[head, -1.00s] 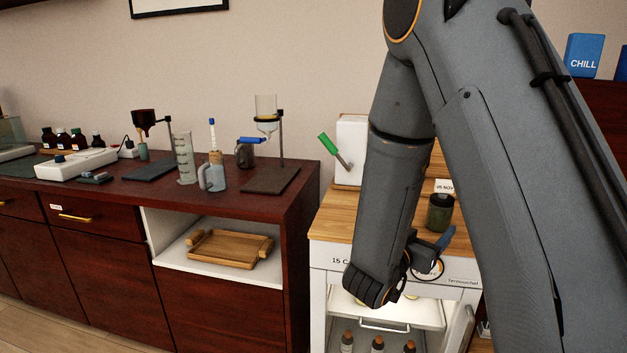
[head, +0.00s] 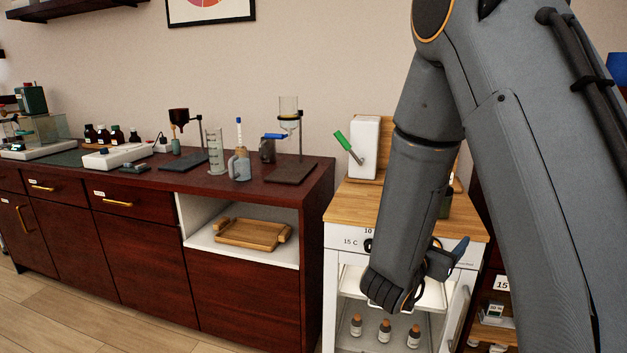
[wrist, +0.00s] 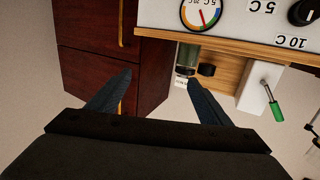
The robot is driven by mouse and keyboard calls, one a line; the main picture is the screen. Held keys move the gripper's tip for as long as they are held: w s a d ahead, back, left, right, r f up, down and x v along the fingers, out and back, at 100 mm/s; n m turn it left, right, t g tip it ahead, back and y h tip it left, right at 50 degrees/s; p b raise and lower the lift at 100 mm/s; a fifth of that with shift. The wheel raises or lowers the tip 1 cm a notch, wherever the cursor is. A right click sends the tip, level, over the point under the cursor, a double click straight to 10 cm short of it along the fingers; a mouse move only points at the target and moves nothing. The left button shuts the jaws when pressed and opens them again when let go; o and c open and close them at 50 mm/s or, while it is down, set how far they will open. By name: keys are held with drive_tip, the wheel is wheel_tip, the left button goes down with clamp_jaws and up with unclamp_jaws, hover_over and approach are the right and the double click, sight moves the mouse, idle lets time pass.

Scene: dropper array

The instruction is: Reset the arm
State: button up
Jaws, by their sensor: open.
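My arm fills the right part of the head view, bent down in front of the white cabinet with a wooden top. My gripper (head: 452,256) is partly hidden behind the wrist there, with one blue-grey finger showing. In the wrist view my gripper (wrist: 158,98) has its two fingers wide apart with nothing between them. A dark green jar (wrist: 187,58) stands on the wooden top (wrist: 228,72), beyond the right finger and apart from it. The jar is mostly hidden behind my arm in the head view.
The white cabinet holds several brown bottles (head: 384,331) on a lower shelf. A white box with a green lever (head: 342,140) stands on its top. Left is a dark red bench with glassware, a stand (head: 300,130) and a wooden tray (head: 250,233). The floor (head: 60,310) in front is clear.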

drive_tip(key=s+a+f+n+g+y+p, duration=0.1)
drive_tip(key=s+a+f+n+g+y, duration=0.15)
drive_tip(key=a+y, duration=0.3)
drive_tip(key=s+a+f+n+g+y, duration=0.2)
drive_tip(key=a+f+n+y, duration=0.15)
drive_tip(key=a+y, duration=0.2)
drive_tip(key=s+n+g+y, duration=0.1)
drive_tip(key=s+g, duration=0.7)
drive_tip(key=s, duration=1.3)
drive_tip(key=shift+r+n+p, duration=0.4)
drive_tip(key=shift+n, duration=0.5)
